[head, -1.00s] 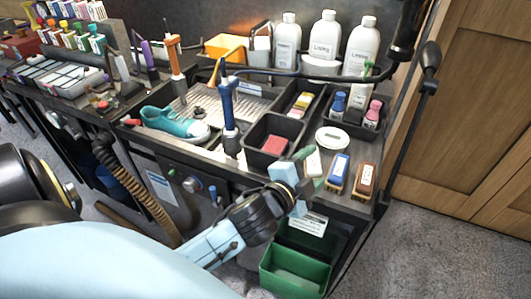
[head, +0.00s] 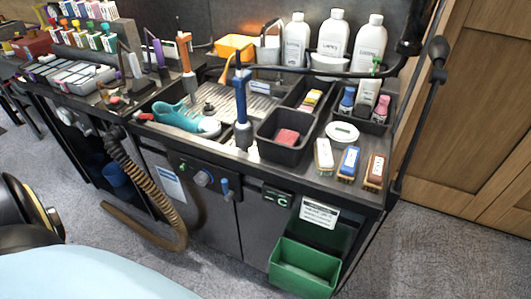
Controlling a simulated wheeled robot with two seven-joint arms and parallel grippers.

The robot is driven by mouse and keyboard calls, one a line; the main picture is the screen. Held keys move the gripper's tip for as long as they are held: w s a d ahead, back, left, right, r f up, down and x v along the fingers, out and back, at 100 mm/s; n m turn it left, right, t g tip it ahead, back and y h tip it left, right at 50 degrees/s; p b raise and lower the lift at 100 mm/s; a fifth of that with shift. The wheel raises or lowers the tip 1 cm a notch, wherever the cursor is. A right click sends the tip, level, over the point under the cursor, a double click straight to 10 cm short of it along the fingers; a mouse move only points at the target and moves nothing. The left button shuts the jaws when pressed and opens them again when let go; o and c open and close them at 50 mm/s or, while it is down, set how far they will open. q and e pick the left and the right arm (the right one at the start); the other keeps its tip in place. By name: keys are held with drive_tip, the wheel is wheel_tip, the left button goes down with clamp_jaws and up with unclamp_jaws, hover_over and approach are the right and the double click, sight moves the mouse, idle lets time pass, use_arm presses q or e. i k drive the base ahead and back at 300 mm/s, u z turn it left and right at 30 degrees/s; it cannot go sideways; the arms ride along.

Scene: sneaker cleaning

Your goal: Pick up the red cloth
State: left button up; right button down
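The red cloth (head: 288,137) is a small, flat reddish piece. It lies inside a black open bin (head: 280,155) near the front of the bench, right of the blue-handled upright tool. The bin walls hide part of its edges. Neither of my grippers shows in the head view now, so nothing of mine is seen touching the cloth.
A teal sneaker (head: 187,119) lies left of the bin by the sink grate. A white brush (head: 324,157), a blue brush (head: 348,163) and a brown brush (head: 373,171) stand to its right. White bottles (head: 334,40) stand behind. A green bin (head: 304,268) hangs below the front.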

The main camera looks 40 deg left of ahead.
sight(287, 137)
drive_tip(key=u, duration=0.5)
drive_tip(key=k, duration=1.15)
drive_tip(key=z, duration=0.15)
drive_tip(key=i, duration=1.95)
drive_tip(key=u, duration=0.95)
